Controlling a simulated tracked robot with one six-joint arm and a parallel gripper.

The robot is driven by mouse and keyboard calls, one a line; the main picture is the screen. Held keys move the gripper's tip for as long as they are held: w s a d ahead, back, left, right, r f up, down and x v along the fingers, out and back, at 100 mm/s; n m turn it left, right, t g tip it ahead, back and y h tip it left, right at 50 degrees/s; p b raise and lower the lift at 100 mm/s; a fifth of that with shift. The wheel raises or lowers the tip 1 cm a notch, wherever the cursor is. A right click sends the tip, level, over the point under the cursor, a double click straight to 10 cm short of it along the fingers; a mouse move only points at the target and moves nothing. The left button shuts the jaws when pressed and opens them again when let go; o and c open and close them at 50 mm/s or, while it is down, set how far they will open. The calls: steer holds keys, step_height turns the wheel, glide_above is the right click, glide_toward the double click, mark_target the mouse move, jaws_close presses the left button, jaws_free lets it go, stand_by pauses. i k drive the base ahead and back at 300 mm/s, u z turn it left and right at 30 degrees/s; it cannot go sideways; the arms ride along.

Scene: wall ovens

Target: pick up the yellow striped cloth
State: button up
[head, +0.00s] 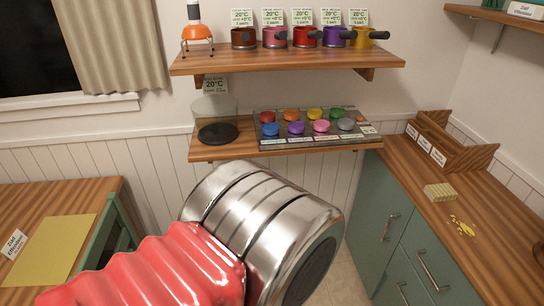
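The yellow striped cloth (440,192) shows in the head view as a small, block-like folded piece. It lies on the wooden counter top at the right, above the green cabinet doors. Nothing touches it. My arm, with a red ribbed sleeve and a large silver cylinder, fills the lower middle of the view, to the left of the cloth and apart from it. The fingers of my gripper do not show.
Yellow spots (462,226) lie on the counter (490,235) near the cloth. A wooden organizer (452,143) stands behind it. A shelf with coloured knobs (316,127) and a shelf with coloured pots (305,37) hang on the wall. A yellow sheet (52,250) lies on the left table.

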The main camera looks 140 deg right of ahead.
mark_target(436, 193)
steer(key=z, duration=0.05)
steer(key=k, duration=0.45)
steer(key=u, duration=2.1)
steer(key=i, duration=0.7)
steer(key=u, duration=0.7)
